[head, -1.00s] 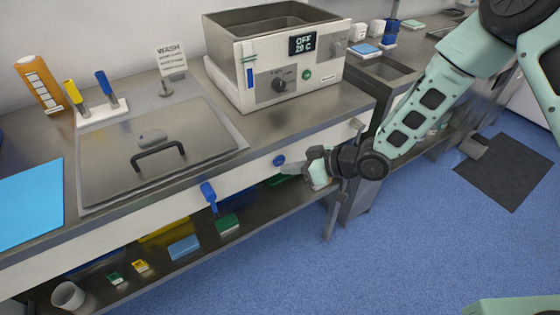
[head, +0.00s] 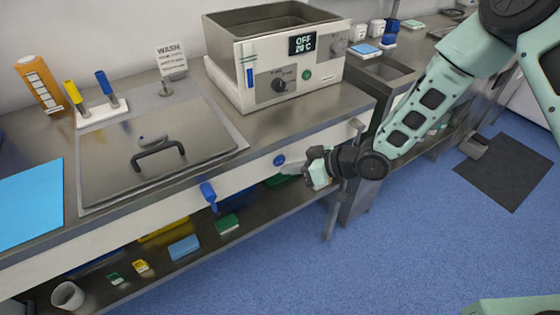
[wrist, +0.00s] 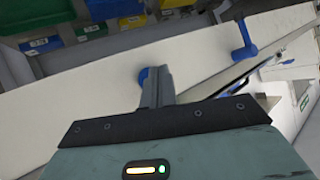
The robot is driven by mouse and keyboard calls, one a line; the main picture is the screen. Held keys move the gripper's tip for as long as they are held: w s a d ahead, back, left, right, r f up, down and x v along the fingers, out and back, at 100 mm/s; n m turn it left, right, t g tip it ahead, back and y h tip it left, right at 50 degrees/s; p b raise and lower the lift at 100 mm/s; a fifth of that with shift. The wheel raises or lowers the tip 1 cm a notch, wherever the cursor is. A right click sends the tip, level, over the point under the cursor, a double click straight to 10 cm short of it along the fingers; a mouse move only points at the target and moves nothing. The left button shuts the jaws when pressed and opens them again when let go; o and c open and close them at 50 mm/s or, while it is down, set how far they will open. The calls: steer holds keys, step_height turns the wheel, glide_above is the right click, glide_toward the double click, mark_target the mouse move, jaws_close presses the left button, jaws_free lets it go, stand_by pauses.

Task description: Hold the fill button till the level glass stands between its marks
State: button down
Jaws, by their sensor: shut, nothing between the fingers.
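A round blue button (head: 279,160) sits on the white front panel below the counter edge. In the wrist view the blue button (wrist: 144,75) shows just beyond my fingertips, partly hidden by them. My gripper (head: 307,162) is shut and empty, pointing at the button from the right. In the head view a small gap shows between them. The level glass (head: 249,72) is a narrow upright strip on the front left of the steel bath (head: 285,65), with blue in its lower part. Its marks are too small to read clearly.
A blue lever (head: 208,193) sticks out from the panel left of the button. The bath's display (head: 302,43) reads OFF, with a dial and green button below. A lidded basin (head: 105,155) lies left. A lower shelf (head: 205,240) holds several coloured boxes.

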steer(key=shift+w, duration=0.15)
steer(key=shift+w+a, duration=0.2)
steer(key=shift+a, duration=0.05)
steer(key=shift+w+a, duration=0.2)
steer(key=shift+w, duration=0.15)
stand_by(0.7)
steer(key=shift+s+d, duration=0.1)
steer(key=shift+s, duration=0.05)
stand_by(4.0)
steer(key=shift+s+d, duration=0.35)
steer(key=shift+s, duration=0.2)
steer(key=shift+s+d, duration=0.7)
steer(key=shift+s, duration=0.35)
steer(key=shift+s+d, duration=0.7)
steer(key=shift+s, duration=0.3)
steer(key=shift+r, duration=0.1)
